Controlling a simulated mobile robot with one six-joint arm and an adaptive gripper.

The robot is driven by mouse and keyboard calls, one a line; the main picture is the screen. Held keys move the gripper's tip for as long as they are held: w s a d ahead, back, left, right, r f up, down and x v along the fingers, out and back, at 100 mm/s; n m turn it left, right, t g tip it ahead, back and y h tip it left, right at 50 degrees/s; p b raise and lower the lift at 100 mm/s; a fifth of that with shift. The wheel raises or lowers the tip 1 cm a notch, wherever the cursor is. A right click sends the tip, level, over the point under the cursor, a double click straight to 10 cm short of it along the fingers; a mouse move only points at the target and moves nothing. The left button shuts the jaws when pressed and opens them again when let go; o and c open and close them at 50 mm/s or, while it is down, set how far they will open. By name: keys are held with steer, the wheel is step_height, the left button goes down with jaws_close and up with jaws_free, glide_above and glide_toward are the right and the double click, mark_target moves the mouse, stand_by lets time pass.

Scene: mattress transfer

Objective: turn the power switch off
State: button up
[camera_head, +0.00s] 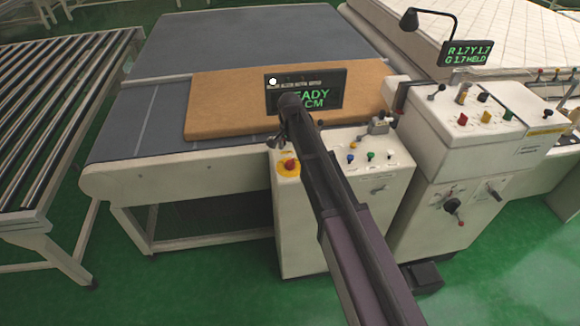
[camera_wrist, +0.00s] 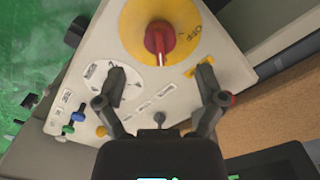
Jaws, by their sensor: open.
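A red rotary knob (camera_wrist: 160,38) sits on a round yellow plate (camera_wrist: 190,18) printed OFF, at the top of the wrist view. A pale pointer line on the knob points toward my gripper. In the head view the red knob (camera_head: 289,164) is on the left end of the white control cabinet (camera_head: 310,235). My gripper (camera_wrist: 160,82) is open and empty, with its fingers apart on the near side of the knob and not around it. In the head view my arm hides part of the panel.
A pale dial (camera_wrist: 100,88) and several small coloured controls share the panel. A lit display (camera_head: 305,91) stands behind my arm. A brown mattress slab (camera_head: 230,100) lies on the grey conveyor (camera_head: 240,40). A second control cabinet (camera_head: 440,165) stands close on the right.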

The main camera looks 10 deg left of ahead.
mark_target(290, 160)
steer(key=shift+f+b, duration=2.6)
steer(key=shift+f, duration=0.25)
steer(key=c, duration=1.2)
